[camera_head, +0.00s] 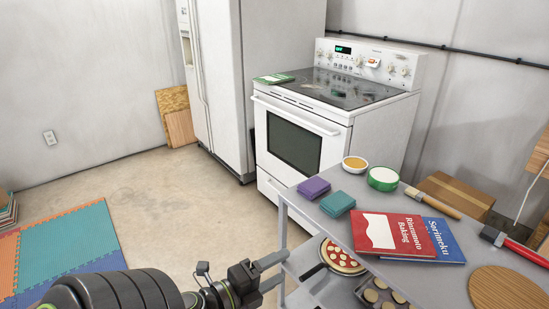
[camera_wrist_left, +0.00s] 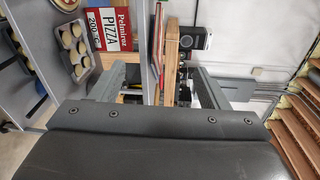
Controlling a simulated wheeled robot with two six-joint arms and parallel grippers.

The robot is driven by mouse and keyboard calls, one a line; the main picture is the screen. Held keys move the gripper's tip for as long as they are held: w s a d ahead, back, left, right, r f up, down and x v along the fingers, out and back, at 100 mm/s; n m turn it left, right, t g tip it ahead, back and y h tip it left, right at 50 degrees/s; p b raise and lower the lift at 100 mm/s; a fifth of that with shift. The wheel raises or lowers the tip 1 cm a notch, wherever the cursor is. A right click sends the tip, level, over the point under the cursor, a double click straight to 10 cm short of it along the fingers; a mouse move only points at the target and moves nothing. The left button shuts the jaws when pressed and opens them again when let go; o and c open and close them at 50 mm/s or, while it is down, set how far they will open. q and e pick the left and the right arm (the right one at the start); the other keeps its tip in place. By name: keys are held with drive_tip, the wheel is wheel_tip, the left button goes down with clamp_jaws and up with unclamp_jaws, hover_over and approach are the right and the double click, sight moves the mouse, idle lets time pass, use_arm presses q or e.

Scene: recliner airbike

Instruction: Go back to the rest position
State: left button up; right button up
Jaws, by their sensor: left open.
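My left arm comes in from the bottom left of the head view, with its dark wrist low in the picture. My left gripper (camera_head: 274,270) is beside the near left corner of the grey shelf table (camera_head: 310,222). In the left wrist view my left gripper (camera_wrist_left: 158,88) has its two fingers spread apart, with nothing seen held between them. My right gripper is in neither view.
The table carries a red book (camera_head: 392,235), a purple block (camera_head: 313,188) and a brush (camera_head: 432,202). A pizza pan (camera_head: 340,257) is on its lower shelf. A white stove (camera_head: 300,140) stands behind.

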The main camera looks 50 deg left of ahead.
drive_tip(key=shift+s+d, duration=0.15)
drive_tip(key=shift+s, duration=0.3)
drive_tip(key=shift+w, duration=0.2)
